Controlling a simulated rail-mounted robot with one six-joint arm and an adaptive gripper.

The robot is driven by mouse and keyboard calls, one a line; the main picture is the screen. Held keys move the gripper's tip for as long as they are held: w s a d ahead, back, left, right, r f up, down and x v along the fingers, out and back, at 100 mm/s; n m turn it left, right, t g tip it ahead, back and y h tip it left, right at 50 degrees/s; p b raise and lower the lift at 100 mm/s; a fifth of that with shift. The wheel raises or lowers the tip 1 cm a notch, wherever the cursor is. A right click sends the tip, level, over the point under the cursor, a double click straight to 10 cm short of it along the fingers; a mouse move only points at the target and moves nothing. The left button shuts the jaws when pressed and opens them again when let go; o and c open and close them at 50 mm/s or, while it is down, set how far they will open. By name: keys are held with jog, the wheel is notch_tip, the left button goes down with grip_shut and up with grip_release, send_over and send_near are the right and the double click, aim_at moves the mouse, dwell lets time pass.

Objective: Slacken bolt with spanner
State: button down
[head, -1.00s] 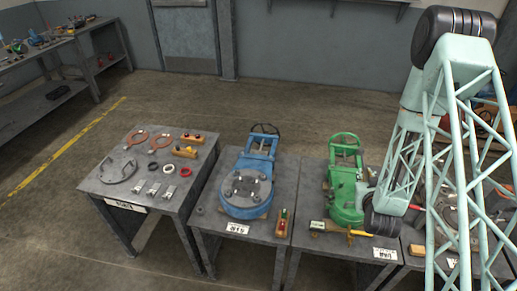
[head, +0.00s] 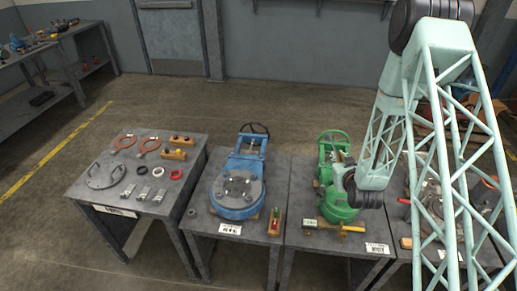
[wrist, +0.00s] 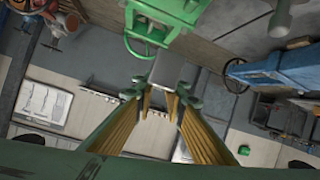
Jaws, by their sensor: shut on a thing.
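My gripper (wrist: 162,92) shows in the wrist view, its green-and-yellow fingers closed on a flat grey piece (wrist: 168,68) that looks like part of the spanner. The rest of that piece is hidden or cut short by the view. In the head view my wrist is over the right side of the green valve (head: 338,208), and the fingers cannot be made out clearly. The green valve's frame (wrist: 160,22) also shows beyond the fingertips in the wrist view. The blue valve (head: 237,205) has a grey round flange with bolt heads on top. I cannot tell which bolt is meant.
A yellow-handled item (head: 350,229) lies at the front of the green valve's table. A small red-and-green block (head: 275,222) stands beside the blue valve. The left table (head: 95,192) holds rings, a grey disc and small parts. The floor behind the tables is clear.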

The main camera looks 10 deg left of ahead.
jog(key=w+a+r+n+g+y+b, duration=0.1)
jog(key=w+a+r+n+g+y, duration=0.15)
jog(key=a, duration=0.65)
jog(key=w+a+r+n+g+y, duration=0.2)
jog(key=w+a+n+y, duration=0.15)
jog(key=a, duration=0.55)
jog(key=w+a+r+n+g+y+b, duration=0.1)
jog(key=w+a+r+n+g+y, duration=0.2)
jog(key=a, duration=0.5)
jog(key=s+a+f+n+g+y+b, duration=0.2)
jog(key=s+a+f+n+g, duration=0.2)
jog(key=s+a+n+g, duration=0.45)
notch_tip(320, 180, down, 6)
jog(key=n+g+h+b, duration=0.1)
jog(key=n+g, duration=0.3)
jog(key=n, duration=0.1)
jog(key=shift+w+a+h+b, duration=0.2)
jog(key=shift+w+h+b, duration=0.1)
jog(key=shift+w, duration=0.15)
jog(key=shift+w+d, duration=0.1)
